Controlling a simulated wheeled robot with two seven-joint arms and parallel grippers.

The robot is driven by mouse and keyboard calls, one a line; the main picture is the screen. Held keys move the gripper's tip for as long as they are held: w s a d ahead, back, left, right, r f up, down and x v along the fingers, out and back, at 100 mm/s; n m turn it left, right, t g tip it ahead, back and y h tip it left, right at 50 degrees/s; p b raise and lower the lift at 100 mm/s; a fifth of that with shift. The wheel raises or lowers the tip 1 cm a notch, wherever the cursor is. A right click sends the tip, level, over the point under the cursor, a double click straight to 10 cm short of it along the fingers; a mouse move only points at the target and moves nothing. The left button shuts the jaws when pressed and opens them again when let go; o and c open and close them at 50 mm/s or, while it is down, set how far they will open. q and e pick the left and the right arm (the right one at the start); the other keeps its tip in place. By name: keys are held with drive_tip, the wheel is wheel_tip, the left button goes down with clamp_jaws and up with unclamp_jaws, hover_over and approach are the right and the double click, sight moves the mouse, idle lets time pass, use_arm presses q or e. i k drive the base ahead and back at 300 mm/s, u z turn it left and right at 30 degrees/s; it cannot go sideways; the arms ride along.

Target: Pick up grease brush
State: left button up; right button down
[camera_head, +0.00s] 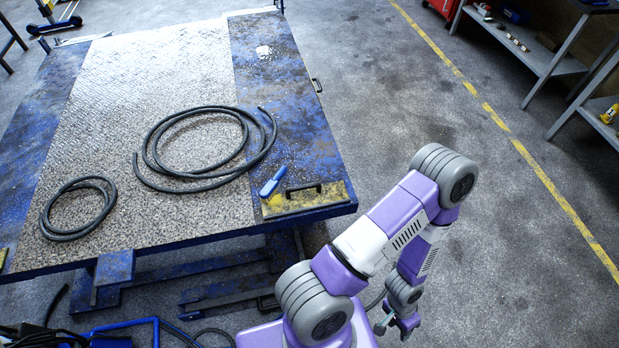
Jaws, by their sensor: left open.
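The grease brush (272,183) looks like a small blue-handled tool. It lies on the front right part of the blue lift table (290,110), just behind the yellow corner plate with a black handle. My left gripper (392,329) is open, low at the bottom of the view, to the right of the table's front edge. It is well apart from the brush, and its jaws look empty. My left arm bends up to an elbow right of the table, then down to the gripper. My right gripper is not in view.
A large black hose coil (205,185) lies just left of the brush, and a smaller coil (78,234) lies further left. The yellow corner plate (300,200) has a raised handle. Grey shelving (545,60) stands at the upper right. The floor between is clear.

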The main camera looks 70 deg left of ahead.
sight(269, 191)
drive_tip(key=i, duration=1.1)
drive_tip(key=u, duration=2.15)
